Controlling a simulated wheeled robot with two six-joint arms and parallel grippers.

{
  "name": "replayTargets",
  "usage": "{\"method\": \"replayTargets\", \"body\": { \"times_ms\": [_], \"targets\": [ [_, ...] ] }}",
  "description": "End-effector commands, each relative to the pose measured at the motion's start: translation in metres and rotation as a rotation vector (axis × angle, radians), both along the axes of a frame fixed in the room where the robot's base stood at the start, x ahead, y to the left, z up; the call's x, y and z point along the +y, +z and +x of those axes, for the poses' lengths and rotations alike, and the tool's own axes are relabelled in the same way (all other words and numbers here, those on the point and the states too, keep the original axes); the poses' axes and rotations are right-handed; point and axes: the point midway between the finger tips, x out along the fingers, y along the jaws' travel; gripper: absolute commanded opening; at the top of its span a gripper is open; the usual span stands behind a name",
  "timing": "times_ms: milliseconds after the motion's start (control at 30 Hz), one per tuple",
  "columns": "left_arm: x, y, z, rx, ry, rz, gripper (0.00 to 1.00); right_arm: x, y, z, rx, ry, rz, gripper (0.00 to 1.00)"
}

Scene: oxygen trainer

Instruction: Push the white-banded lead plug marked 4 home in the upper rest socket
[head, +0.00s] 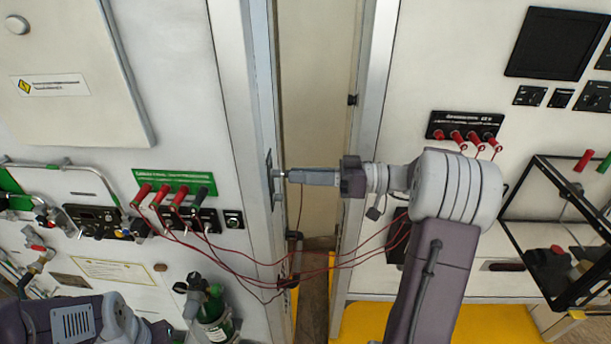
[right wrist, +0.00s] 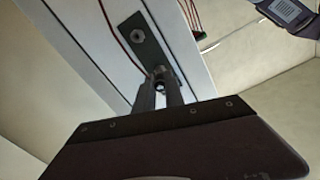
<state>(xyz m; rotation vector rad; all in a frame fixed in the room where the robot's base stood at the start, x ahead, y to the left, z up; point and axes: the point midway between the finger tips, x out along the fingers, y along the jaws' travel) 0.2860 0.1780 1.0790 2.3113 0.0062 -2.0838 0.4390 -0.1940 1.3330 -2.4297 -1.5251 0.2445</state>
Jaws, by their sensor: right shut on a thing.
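My right gripper (head: 288,175) reaches left to a small rest plate (head: 268,160) on the grey post. It is shut on a small pale plug (head: 280,173), at the height of the upper rest socket. The band and number cannot be read. A lower fitting (head: 278,200) shows below it. In the right wrist view, the fingers (right wrist: 160,94) close around the plug (right wrist: 159,85), whose front is against or very near one socket of the plate (right wrist: 152,50); seating depth cannot be told. The other socket (right wrist: 138,36) looks empty. My left gripper is not in view; only its arm shows at lower left.
Red and green plugs (head: 172,200) sit in a panel on the left, with red leads sagging across the gap. More red plugs (head: 472,137) sit in a panel on the right. A green bottle (head: 212,318) stands low left. A black-framed rack (head: 535,230) stands at right.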

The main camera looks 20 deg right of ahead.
Motion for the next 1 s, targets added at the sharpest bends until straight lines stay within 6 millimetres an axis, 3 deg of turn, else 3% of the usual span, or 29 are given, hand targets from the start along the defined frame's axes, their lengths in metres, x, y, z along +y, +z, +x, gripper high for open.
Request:
{"method": "replayTargets", "body": {
  "times_ms": [467, 500, 600, 867, 1000],
  "targets": [
    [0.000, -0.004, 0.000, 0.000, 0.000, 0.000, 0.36, 0.009, 0.000, 0.004, 0.000, 0.001, 0.000, 0.00],
    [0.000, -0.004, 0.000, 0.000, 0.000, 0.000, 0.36, 0.010, 0.000, 0.004, -0.001, 0.001, 0.001, 0.16],
    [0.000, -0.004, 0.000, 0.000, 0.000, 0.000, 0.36, 0.009, 0.000, 0.004, 0.000, 0.000, 0.001, 0.39],
    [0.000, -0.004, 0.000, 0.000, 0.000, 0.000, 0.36, 0.009, 0.000, 0.004, 0.000, 0.000, 0.000, 0.39],
    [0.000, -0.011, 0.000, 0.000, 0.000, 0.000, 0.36, -0.003, -0.003, -0.001, -0.002, -0.002, -0.001, 0.39]
  ]
}}
